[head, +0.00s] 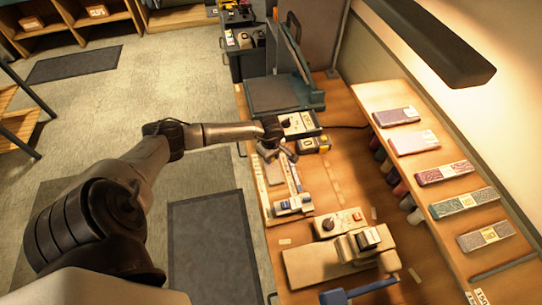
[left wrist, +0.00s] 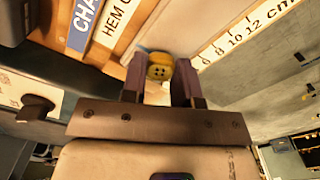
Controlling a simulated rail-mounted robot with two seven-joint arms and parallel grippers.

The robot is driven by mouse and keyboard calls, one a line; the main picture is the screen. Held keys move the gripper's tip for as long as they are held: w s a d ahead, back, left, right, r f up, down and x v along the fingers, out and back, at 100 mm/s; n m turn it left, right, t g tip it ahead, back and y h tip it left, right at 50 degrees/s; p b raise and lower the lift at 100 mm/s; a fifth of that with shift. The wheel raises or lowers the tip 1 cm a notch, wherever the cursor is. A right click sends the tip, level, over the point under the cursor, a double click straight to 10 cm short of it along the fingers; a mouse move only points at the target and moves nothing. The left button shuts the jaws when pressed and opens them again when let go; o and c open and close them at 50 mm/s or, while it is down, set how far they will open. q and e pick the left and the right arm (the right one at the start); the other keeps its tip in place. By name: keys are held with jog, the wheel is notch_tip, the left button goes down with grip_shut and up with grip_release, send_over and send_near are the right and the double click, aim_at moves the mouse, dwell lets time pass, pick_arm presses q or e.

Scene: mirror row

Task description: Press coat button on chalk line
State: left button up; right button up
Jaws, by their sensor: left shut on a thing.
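My left gripper (head: 277,152) is over the workbench. In the left wrist view the same gripper (left wrist: 160,76) is shut on a yellow, round, four-holed button (left wrist: 159,70), held between the fingertips; I take it for the coat button. In the head view the button is too small to make out. Beside it in the wrist view are a board lettered "CHA" and "HEM C" (left wrist: 105,25), partly cut off, and a numbered scale strip (left wrist: 235,35). I cannot make out a chalk line for certain. My right gripper is not in view.
The wooden bench (head: 345,185) carries a long gauge with a blue-and-white slider (head: 293,204), a control box with a dark knob (head: 338,222) and a beige pressing board (head: 320,262). A raised shelf (head: 440,145) with several fabric packets stands at the right.

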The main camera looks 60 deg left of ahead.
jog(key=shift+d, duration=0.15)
pick_arm(q)
jog(key=shift+f+b, duration=0.55)
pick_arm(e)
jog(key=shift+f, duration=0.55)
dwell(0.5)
pick_arm(q)
jog(key=o, duration=0.9)
jog(key=shift+o, duration=0.2)
pick_arm(e)
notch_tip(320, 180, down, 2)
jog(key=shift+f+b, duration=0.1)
jog(key=shift+b, duration=0.9)
pick_arm(q)
notch_tip(320, 180, up, 14)
